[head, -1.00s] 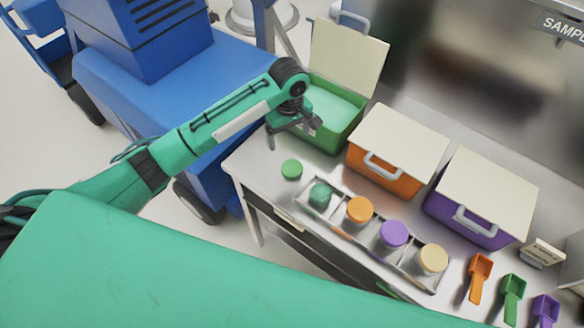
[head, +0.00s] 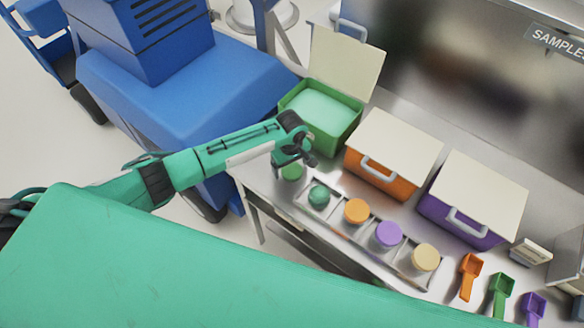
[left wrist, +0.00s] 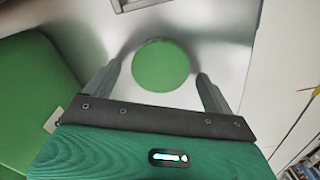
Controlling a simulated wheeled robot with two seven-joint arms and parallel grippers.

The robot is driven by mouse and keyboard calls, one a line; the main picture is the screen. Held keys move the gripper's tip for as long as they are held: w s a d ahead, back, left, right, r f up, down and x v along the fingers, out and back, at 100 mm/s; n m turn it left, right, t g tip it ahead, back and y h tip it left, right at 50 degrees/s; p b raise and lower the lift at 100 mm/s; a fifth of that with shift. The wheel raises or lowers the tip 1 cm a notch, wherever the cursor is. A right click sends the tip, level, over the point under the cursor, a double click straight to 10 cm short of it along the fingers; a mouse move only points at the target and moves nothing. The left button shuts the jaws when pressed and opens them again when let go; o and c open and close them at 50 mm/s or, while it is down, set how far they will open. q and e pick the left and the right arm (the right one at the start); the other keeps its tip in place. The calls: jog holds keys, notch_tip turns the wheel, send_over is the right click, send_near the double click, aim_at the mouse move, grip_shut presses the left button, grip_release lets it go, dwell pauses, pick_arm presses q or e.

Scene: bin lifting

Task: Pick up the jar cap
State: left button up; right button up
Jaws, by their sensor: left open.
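The green jar cap (head: 292,172) lies on the steel table near its left end, partly hidden by my gripper in the head view. In the left wrist view the cap (left wrist: 161,65) is a round green disc between and just beyond the fingertips, apart from both. My left gripper (head: 296,161) is open and empty above the cap; its two fingers (left wrist: 158,80) show in the left wrist view. A green jar (head: 319,196) without that cap stands in the rack beside it. My right gripper is not in view.
The rack also holds jars with orange (head: 357,211), purple (head: 388,234) and tan (head: 426,257) caps. An open green bin (head: 325,140) stands close behind the cap. Closed orange (head: 380,182) and purple (head: 455,225) bins stand to its right. Scoops (head: 500,294) lie at lower right.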

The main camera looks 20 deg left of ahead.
pick_arm(q)
jog(key=shift+f, duration=0.25)
jog(key=c, duration=1)
jog(key=shift+c, duration=0.5)
jog(key=shift+r, duration=0.1)
